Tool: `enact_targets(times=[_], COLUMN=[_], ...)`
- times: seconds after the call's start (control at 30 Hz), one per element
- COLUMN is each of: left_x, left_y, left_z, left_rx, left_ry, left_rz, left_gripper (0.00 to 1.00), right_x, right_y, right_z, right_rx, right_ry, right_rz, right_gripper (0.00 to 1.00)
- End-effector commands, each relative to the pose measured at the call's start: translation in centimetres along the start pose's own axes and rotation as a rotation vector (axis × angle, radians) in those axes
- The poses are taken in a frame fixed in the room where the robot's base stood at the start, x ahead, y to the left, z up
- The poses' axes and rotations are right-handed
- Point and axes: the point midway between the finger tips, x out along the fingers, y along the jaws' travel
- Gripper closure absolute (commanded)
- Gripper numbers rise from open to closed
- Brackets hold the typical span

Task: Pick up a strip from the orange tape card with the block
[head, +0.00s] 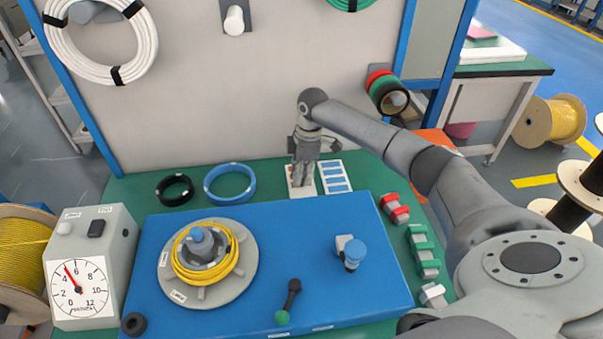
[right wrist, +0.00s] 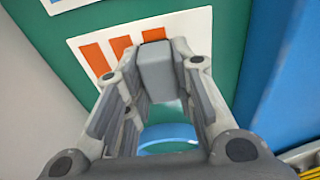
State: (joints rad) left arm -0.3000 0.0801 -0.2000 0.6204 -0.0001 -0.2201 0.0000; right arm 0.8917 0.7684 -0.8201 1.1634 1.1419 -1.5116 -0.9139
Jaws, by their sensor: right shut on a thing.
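The orange tape card (right wrist: 193,26) is white with orange strips (right wrist: 93,58), and it lies on the green table top in the right wrist view. My right gripper (head: 303,181) points down over this card at the back of the table. It is shut on a grey block (right wrist: 156,72). The block's end is over or at the orange strip on the right side of the row, covering part of it. I cannot tell whether block and strip touch. My left gripper is not in view.
A card with blue strips (head: 335,176) lies right beside it. A blue ring (head: 230,184) and a black ring (head: 174,189) lie to the left. The blue platform (head: 300,236) in front carries a yellow cable coil (head: 232,260). The wall rises close behind.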

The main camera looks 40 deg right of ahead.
Motion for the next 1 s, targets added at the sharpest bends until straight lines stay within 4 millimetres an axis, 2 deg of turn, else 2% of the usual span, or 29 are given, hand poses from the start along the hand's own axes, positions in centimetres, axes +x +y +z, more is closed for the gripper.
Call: enact_targets(times=[1.0], left_x=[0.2], left_y=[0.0], left_z=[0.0], left_rx=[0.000], left_ry=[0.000], left_rz=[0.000], left_gripper=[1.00], right_x=[1.1], right_y=[0.0], right_z=[0.1], right_rx=[0.000], right_ry=[0.000], right_rz=[0.000], right_gripper=[0.97])
